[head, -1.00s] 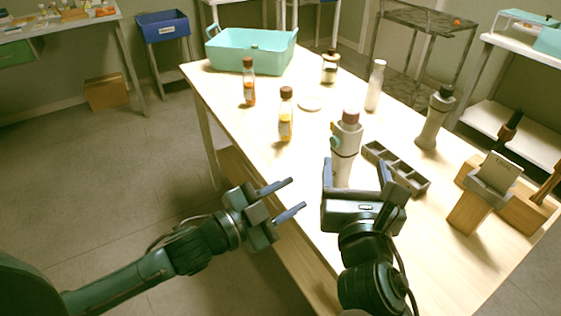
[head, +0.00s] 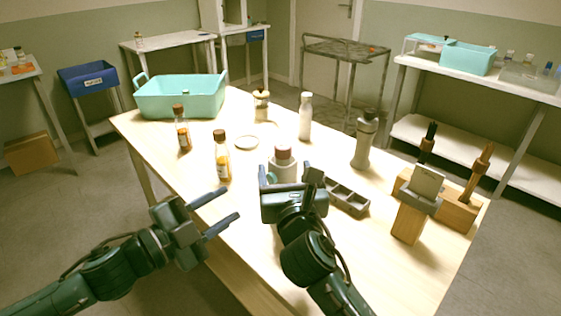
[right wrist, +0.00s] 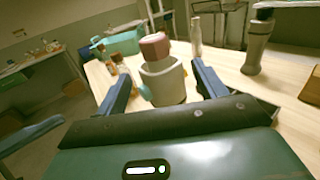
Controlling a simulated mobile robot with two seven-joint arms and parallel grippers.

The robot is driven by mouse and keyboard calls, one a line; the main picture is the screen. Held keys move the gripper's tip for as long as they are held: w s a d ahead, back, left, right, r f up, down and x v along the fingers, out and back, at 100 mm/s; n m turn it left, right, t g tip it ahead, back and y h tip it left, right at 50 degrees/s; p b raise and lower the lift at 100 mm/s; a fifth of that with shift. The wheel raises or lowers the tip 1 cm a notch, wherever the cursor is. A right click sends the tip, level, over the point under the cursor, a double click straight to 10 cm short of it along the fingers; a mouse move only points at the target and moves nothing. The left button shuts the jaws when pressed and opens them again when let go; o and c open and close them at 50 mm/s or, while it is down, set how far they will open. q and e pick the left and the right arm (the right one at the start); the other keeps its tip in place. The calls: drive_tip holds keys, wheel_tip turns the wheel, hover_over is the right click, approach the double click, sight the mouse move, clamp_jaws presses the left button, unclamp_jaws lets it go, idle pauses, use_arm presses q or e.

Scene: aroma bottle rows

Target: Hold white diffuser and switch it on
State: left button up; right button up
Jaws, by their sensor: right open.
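A pale diffuser with a reddish-brown cap (head: 284,166) stands upright on the table in front of my right gripper (head: 289,180), which hides its lower part. In the right wrist view, the diffuser (right wrist: 165,83) shows between the two fingers of the open right gripper (right wrist: 162,74), with visible room at each side. A small teal patch shows on the left side of its body. My left gripper (head: 231,203) is open and empty, to the left of the diffuser by the table's left edge.
Two amber bottles (head: 222,160) (head: 181,130) and a white disc (head: 246,143) are left of the diffuser. A white bottle (head: 305,118), a grey bottle (head: 364,142), a compartment tray (head: 346,197) and a wooden stand (head: 411,218) are to its right. A teal bin (head: 180,100) sits behind.

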sight(284, 169)
drive_tip(key=shift+w+a, duration=0.2)
drive_tip(key=shift+w, duration=0.85)
drive_tip(key=shift+w+a, duration=0.15)
drive_tip(key=shift+w, duration=0.9)
use_arm(q)
drive_tip(key=shift+c, duration=0.3)
use_arm(e)
drive_tip(key=c, duration=1.1)
use_arm(q)
clamp_jaws()
use_arm(e)
drive_tip(key=shift+c, duration=0.2)
idle(1.1)
